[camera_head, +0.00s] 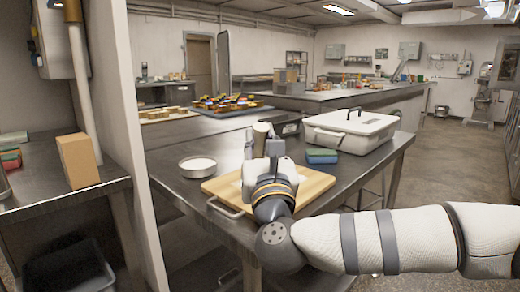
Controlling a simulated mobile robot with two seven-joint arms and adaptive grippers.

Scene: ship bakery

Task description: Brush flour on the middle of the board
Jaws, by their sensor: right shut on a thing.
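The wooden board (312,186) lies on the near end of the metal table, with a metal handle (225,208) at its left front. My right gripper (268,146) is over the left part of the board, pointing away from me. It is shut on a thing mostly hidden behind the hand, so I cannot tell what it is. A pale upright shape (262,131) shows just beyond the fingers. A round bowl (198,171) with white content, which looks like flour, stands left of the board. No flour is clearly visible on the board. My left gripper is out of view.
A blue and green sponge-like block (322,156) lies behind the board. A white lidded box (351,130) stands at the back right of the metal table (178,188). A cardboard-coloured box (77,161) stands on the left counter. Trays of goods are farther back.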

